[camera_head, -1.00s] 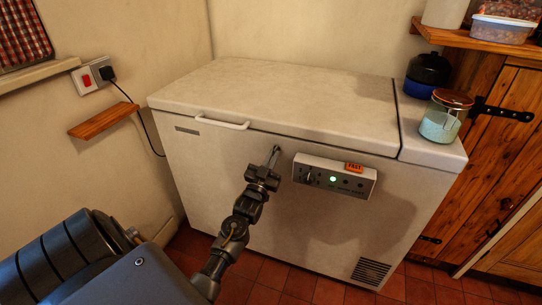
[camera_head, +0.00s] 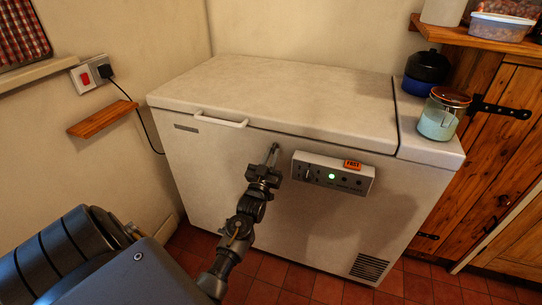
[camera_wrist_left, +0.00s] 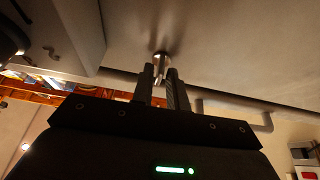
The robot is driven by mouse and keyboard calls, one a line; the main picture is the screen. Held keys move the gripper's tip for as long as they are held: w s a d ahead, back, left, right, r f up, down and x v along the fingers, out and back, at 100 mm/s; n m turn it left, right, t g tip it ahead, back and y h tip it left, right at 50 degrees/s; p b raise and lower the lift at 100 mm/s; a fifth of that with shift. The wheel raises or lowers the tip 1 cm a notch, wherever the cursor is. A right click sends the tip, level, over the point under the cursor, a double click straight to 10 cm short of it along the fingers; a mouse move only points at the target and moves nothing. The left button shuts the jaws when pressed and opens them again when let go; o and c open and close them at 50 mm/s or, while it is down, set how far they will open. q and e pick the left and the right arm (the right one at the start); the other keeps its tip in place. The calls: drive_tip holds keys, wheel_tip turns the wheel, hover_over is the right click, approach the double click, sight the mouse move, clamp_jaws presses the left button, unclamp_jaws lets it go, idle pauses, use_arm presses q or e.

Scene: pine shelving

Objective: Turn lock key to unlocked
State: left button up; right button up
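The white chest freezer (camera_head: 225,165) stands with its lid closed. My left gripper (camera_head: 272,153) reaches its front, just left of the control panel (camera_head: 333,173). In the left wrist view, the silvery lock key (camera_wrist_left: 161,60) sits at the freezer front between the two fingertips of my left gripper (camera_wrist_left: 161,72). The fingers are close together and appear shut on it. The key's turn angle is hard to tell, as the fingers hide most of it. In the head view the gripper covers the lock. My right gripper is out of view.
The lid handle (camera_head: 221,119) is up and left of the gripper. An orange tag (camera_head: 352,165) and a lit green light are on the panel. A jar (camera_head: 441,114) and a dark blue pot (camera_head: 425,74) stand at the freezer's right end. A small wooden shelf (camera_head: 103,118) is at left.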

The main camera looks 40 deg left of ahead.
use_arm(q)
drive_tip(key=shift+o, duration=1.1)
